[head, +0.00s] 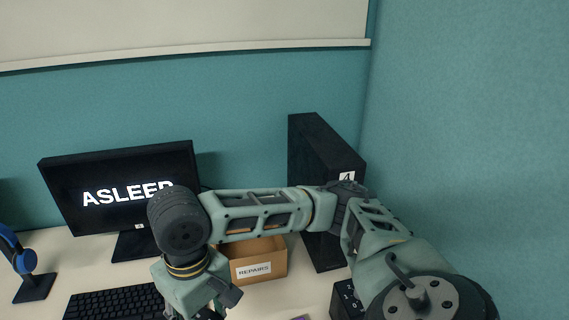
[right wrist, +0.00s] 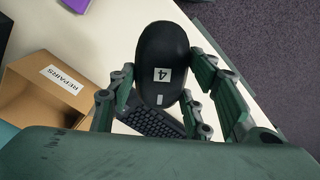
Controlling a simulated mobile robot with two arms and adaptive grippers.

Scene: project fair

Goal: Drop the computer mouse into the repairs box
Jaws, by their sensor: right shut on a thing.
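The computer mouse (right wrist: 161,58) is black with a white tag reading 4. My right gripper (right wrist: 163,86) is shut on it, with fingers on both sides, and holds it above the desk in the right wrist view. The repairs box (head: 268,272) is an open brown box with a REPAIRS label, standing on the desk behind my right arm in the head view. It also shows at the left of the right wrist view (right wrist: 38,94), to the left of the held mouse. In the head view the mouse cannot be made out. My left gripper is not in view.
A monitor (head: 118,190) reading ASLEEP stands left of the box, with a keyboard (head: 112,304) in front. A black computer tower (head: 312,170) stands right of the box. A blue headset (head: 20,255) hangs on a stand at far left. A purple item (right wrist: 76,4) lies near the desk edge.

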